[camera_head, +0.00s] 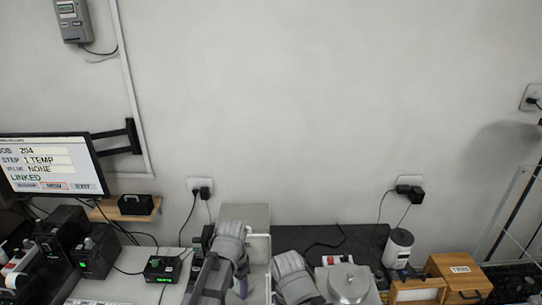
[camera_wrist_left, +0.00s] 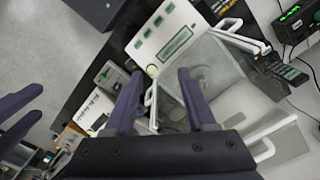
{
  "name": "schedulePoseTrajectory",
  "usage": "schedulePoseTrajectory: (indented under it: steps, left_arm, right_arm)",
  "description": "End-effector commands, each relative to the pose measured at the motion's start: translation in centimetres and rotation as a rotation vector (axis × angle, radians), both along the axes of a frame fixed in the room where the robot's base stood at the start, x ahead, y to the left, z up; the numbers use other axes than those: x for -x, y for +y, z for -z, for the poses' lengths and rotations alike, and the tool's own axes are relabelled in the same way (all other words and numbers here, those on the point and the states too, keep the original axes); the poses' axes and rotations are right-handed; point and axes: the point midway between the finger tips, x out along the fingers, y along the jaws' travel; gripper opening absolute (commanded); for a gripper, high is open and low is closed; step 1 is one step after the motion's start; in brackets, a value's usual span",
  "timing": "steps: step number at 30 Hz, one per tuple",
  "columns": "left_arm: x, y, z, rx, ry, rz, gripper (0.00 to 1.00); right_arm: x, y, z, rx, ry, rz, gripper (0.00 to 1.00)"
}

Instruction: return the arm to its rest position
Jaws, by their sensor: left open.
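My left arm comes up at the bottom middle of the head view, and a purple part of its gripper (camera_head: 243,284) shows low beside the grey wrist. In the left wrist view the two dark purple fingers of my left gripper (camera_wrist_left: 162,98) stand well apart with nothing held between them. They are over a white balance (camera_wrist_left: 185,50) with a display and clear panels; whether they touch it I cannot tell. At the left edge of that view are two purple fingers, apparently of my right gripper (camera_wrist_left: 38,103), apart and empty. My right arm's grey wrist shows in the head view.
A clear-walled case (camera_head: 255,216) stands behind my left arm. To the right are a round metal-lidded device (camera_head: 350,283), a white jar (camera_head: 398,247) and wooden boxes (camera_head: 460,276). A monitor (camera_head: 50,168) and black devices (camera_head: 95,252) are at left.

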Motion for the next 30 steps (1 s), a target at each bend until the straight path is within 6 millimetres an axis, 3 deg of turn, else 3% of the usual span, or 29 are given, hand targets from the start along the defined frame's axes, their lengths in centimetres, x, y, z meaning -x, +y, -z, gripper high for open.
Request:
schedulePoseTrajectory:
  steps: [8,18,23,30]
  left_arm:
    - [3.5,-1.6,4.7,-0.027,0.006,-0.103,0.56]
    - [9.5,-3.7,11.7,-0.083,-0.001,-0.310,0.56]
    - [10.7,-4.0,12.7,-0.096,-0.005,-0.363,0.56]
    - [10.8,-4.1,12.6,-0.099,-0.006,-0.376,0.56]
  right_arm:
    - [0.0,0.0,4.7,0.001,0.000,-0.003,0.50]
    - [0.0,0.0,11.8,0.001,-0.001,-0.008,0.50]
    - [0.0,0.0,12.8,0.002,-0.002,-0.009,0.50]
    - [0.0,0.0,12.7,0.002,-0.002,-0.009,0.50]
